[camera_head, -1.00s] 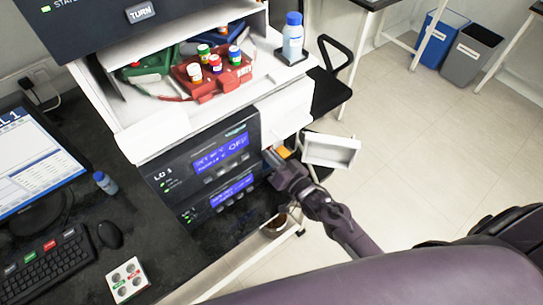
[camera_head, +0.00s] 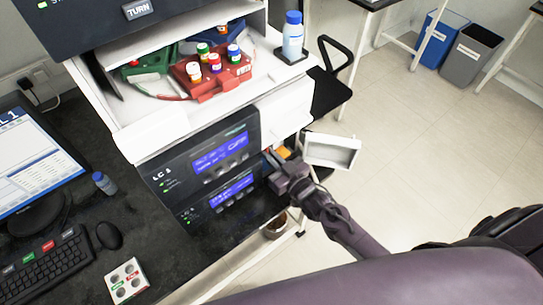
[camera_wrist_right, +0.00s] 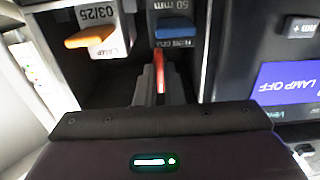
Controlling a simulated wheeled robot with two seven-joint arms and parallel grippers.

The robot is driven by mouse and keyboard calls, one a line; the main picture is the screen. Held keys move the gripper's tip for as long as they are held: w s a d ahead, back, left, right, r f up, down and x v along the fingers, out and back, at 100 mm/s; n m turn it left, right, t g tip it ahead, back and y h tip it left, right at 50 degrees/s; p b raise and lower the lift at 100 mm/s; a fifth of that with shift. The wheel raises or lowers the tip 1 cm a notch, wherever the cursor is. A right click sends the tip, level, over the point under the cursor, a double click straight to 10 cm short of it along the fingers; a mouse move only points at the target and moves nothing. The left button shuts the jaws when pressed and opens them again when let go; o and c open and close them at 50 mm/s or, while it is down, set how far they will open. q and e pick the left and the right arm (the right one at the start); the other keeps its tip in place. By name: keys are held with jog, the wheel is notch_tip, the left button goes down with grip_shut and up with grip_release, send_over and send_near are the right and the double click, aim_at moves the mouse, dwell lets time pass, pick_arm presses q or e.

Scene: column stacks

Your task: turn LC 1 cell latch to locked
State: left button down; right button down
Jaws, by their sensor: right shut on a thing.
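The LC 1 unit (camera_head: 200,170) is a black instrument with blue displays, under the white shelf. My right gripper (camera_head: 271,160) is at the open compartment on its right side. In the right wrist view, the fingers of my right gripper (camera_wrist_right: 158,88) are shut on a thin red lever (camera_wrist_right: 159,68), which looks to be the cell latch. The fingers hide part of it, so I cannot tell its exact turn. An orange lever (camera_wrist_right: 90,37) and a blue lever (camera_wrist_right: 176,31) sit above it in that picture, apart from the fingers. My left gripper is not in view.
An open white door (camera_head: 331,150) stands just right of my right gripper. A red rack (camera_head: 212,80) with coloured-cap vials and a blue-capped bottle (camera_head: 292,38) stand above. A brown container (camera_head: 275,228) is below the gripper.

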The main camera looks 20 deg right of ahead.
dwell(0.4)
jog(key=c, duration=1.5)
grip_release()
jog(key=shift+c, duration=0.2)
jog(key=b+v, duration=0.1)
jog(key=v, duration=0.6)
jog(key=shift+s+d+b, duration=0.15)
jog(key=shift+s+b, duration=0.15)
jog(key=shift+s, duration=0.05)
